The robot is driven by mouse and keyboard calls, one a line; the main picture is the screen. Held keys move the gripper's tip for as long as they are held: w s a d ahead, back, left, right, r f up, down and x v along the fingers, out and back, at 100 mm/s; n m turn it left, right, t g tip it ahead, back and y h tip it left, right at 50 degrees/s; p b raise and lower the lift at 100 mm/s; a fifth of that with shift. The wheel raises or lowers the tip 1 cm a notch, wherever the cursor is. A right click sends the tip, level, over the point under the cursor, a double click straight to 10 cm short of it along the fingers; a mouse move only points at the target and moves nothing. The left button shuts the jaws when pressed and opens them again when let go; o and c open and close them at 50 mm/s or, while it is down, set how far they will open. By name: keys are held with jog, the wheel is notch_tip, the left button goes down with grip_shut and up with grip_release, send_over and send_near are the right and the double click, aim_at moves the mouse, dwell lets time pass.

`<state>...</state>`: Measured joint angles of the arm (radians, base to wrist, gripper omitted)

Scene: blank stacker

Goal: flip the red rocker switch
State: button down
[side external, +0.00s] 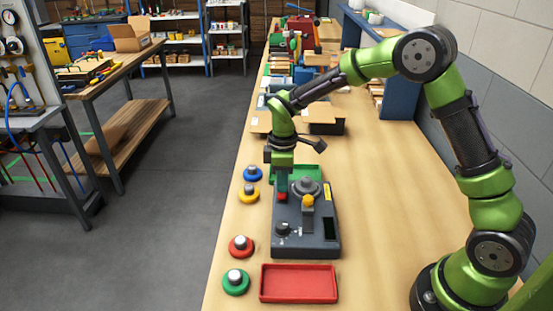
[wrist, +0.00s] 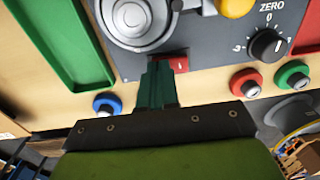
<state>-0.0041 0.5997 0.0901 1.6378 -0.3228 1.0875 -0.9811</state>
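The red rocker switch (wrist: 181,65) sits on the edge of a grey control box (wrist: 225,52), marked with a small white line. In the side view the red switch (side external: 282,197) is at the box's upper left, just below my gripper (side external: 281,188). The box (side external: 318,247) lies on the bench. In the wrist view my gripper (wrist: 157,68) has its dark green fingers together with nothing between them. The fingertips are right beside the switch and cover part of its left side. I cannot tell whether they touch it.
The box also carries a round grey dial (side external: 306,187), a yellow-topped lever (side external: 308,201) and a black knob (side external: 283,229). A green tray (wrist: 60,40) and red tray (side external: 298,283) flank the box.

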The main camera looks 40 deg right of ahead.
jog(key=shift+s+a, duration=0.1)
jog(key=shift+s, duration=0.05)
jog(key=shift+s+a+r, duration=0.2)
jog(key=shift+s+a, duration=0.25)
dwell(0.3)
notch_tip(320, 180, up, 14)
jog(key=w+d, duration=0.1)
jog(key=shift+w+d, duration=0.35)
jog(key=shift+f, duration=0.1)
